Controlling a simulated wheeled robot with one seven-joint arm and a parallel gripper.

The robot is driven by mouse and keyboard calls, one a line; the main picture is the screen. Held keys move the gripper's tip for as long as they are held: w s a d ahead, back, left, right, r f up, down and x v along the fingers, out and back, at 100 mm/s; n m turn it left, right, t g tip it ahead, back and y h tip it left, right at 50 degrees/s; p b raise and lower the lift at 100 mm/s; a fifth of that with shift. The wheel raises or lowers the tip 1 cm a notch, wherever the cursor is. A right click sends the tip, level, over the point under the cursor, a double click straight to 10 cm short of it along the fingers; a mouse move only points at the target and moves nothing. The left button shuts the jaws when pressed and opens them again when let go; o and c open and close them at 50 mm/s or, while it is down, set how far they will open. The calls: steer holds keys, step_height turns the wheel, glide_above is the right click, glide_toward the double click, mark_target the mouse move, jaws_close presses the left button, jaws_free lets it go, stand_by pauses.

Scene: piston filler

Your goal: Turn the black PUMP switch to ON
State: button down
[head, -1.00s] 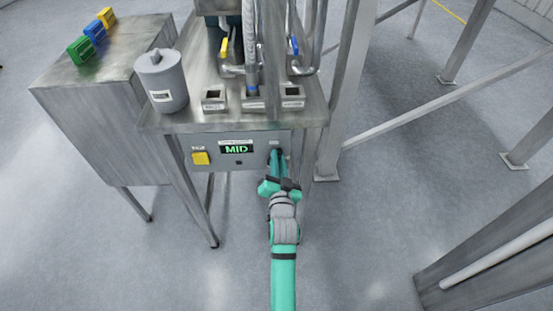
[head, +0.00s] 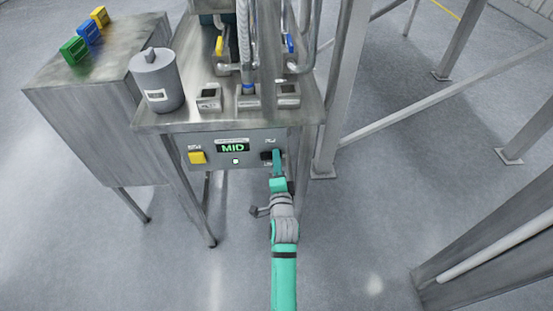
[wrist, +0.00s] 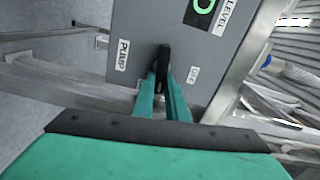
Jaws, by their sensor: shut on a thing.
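The black PUMP switch (head: 267,155) is on the right end of the grey control panel (head: 214,157), partly hidden by my gripper (head: 276,158) in the head view. In the wrist view the black switch (wrist: 164,60) stands out between the green fingertips of my gripper (wrist: 163,88), which are shut on it. A PUMP label (wrist: 122,55) is on one side of it, and a small label (wrist: 193,74) too blurred to read is on the other. A small round light (head: 236,160) under the display glows white.
A green MID display (head: 233,148) and a yellow switch (head: 197,157) share the panel. Above is a steel tabletop with a grey canister (head: 157,83) and small labelled blocks. A steel leg (head: 338,100) stands close at the right. The floor in front is open.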

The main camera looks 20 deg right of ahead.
steer(key=shift+f+m, duration=0.15)
steer(key=shift+m, duration=0.45)
steer(key=c, duration=1.8)
jaws_free()
steer(key=shift+o, duration=0.2)
steer(key=v, duration=1.1)
